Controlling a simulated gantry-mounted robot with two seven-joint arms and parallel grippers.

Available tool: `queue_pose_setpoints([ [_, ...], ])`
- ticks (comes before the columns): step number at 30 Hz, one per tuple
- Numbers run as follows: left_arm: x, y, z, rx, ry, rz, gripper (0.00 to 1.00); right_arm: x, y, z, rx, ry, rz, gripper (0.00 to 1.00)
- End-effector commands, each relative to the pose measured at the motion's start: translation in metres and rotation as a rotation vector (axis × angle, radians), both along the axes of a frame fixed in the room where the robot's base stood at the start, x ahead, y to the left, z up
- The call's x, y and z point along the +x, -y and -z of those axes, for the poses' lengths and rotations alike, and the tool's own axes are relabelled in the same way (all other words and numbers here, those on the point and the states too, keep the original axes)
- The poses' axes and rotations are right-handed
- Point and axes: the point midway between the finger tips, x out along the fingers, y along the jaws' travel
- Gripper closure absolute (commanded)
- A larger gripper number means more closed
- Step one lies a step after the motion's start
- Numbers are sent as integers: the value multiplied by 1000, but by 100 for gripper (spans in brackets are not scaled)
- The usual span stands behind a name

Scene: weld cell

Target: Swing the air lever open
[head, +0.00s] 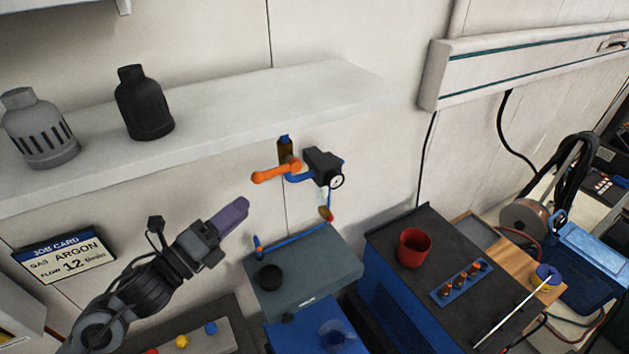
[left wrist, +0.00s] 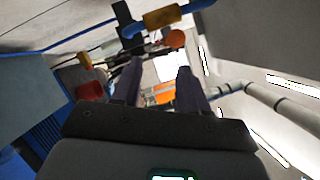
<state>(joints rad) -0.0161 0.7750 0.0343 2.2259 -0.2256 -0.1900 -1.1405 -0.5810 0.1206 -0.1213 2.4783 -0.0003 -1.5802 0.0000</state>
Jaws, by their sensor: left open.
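The orange air lever (head: 272,173) sticks out to the left from the blue pipe fitting on the wall, below the shelf. Its rounded orange end (left wrist: 175,38) shows in the left wrist view, just beyond the fingers. My left gripper (head: 240,206), with purple-grey fingers, is below and left of the lever and apart from it in the head view. In the left wrist view the two fingers (left wrist: 158,65) stand apart with nothing held between them. My right gripper is in neither view.
A black regulator with a round gauge (head: 336,181) sits right of the lever. The shelf (head: 230,105) above carries two gas-bottle caps. A grey-topped box (head: 318,262) with a blue hose stands below, and a red cup (head: 413,249) is on the dark cabinet.

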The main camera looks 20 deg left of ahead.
Motion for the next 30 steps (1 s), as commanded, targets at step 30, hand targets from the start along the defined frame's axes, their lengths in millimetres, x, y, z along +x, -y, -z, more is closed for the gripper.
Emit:
queue_pose_setpoints([
  [30, 89, 38, -43, 37, 77, -5, 57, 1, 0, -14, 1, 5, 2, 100],
])
